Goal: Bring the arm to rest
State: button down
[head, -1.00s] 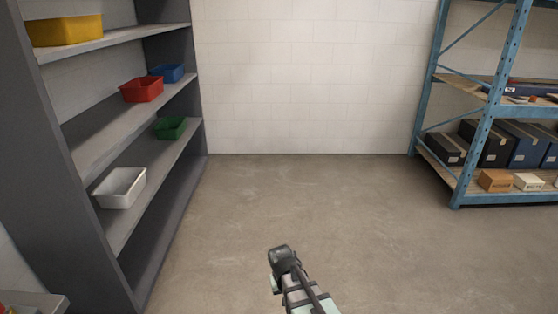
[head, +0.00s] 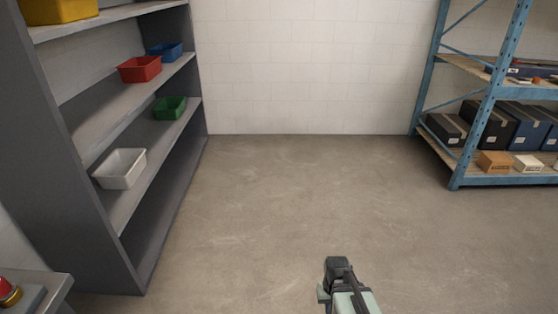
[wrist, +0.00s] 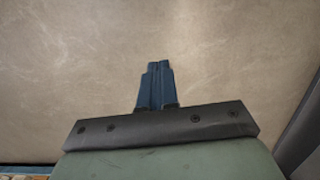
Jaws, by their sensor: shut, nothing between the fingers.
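My gripper shows in the wrist view (wrist: 157,68), with its two blue-grey fingers closed against each other and nothing between them. Bare concrete floor lies beyond the fingertips. In the head view, the dark end of my arm (head: 338,268) is at the lower middle, over open floor. The fingers themselves cannot be made out clearly there. Nothing is seen touching the arm.
A grey shelf unit (head: 75,200) on the left holds yellow, red (head: 140,69), blue, green (head: 170,108) and white bins (head: 120,168). A blue rack (head: 470,135) with boxes stands right. A grey surface (head: 45,290) is at lower left. The middle floor is clear.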

jog(key=s+f+g, duration=0.3)
jog(key=s+f, duration=0.5)
jog(key=s, duration=0.5)
jog(key=s+f+g, duration=0.2)
jog(key=s+f, duration=0.5)
jog(key=s, duration=0.6)
jog(key=shift+f+g, duration=0.4)
